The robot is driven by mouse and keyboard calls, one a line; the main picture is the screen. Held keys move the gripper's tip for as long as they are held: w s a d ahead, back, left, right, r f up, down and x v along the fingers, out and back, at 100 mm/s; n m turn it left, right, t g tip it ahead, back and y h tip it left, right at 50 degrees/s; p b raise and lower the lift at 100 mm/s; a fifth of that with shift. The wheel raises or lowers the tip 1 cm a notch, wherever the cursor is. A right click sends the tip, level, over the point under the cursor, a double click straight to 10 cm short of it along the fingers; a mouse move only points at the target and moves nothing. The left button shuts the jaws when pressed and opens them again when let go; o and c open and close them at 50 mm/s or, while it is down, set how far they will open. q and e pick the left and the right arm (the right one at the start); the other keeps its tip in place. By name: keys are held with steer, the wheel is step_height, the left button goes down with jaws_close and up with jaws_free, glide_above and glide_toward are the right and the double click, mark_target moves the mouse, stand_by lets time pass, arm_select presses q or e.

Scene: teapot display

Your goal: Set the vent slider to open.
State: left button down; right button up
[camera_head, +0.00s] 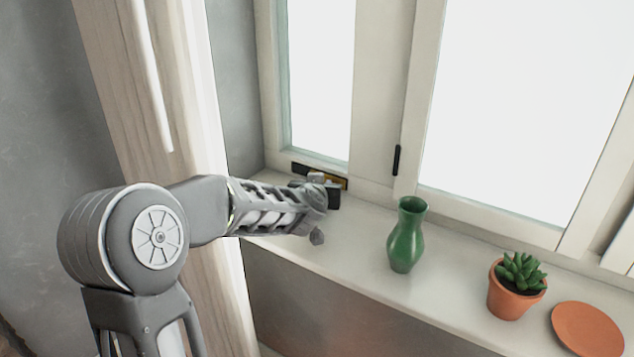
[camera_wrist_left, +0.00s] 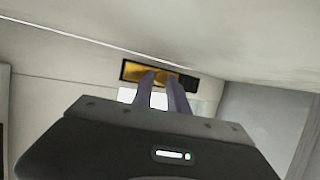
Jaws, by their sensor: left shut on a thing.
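The vent (camera_head: 299,168) is a narrow dark-framed slot low on the left window frame, just above the sill. It shows in the wrist view (camera_wrist_left: 188,85) too, with a brass-coloured strip (camera_wrist_left: 133,72) inside the frame. My left gripper (camera_head: 325,181) is at the vent and covers its middle in the head view. In the wrist view its two fingers (camera_wrist_left: 160,78) reach to the slot and stand close together. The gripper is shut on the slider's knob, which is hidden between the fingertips. Brass shows on one side of the fingers and dark on the other. My right gripper is not in view.
A green vase (camera_head: 406,236) stands on the white sill (camera_head: 355,256) right of my gripper. Farther right are a potted succulent (camera_head: 515,290) and a terracotta saucer (camera_head: 588,333). A black window handle (camera_head: 396,160) is on the frame. A pale curtain (camera_head: 170,100) hangs at left.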

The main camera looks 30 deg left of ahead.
arm_select(q)
steer(key=c, duration=1.6)
jaws_free()
steer(key=shift+d, duration=0.3)
steer(key=p+v, duration=0.2)
steer(key=v, duration=0.5)
steer(key=shift+s+r, duration=0.15)
steer(key=shift+s, duration=0.05)
steer(key=shift+s+d, duration=0.1)
steer(key=shift+s, duration=0.1)
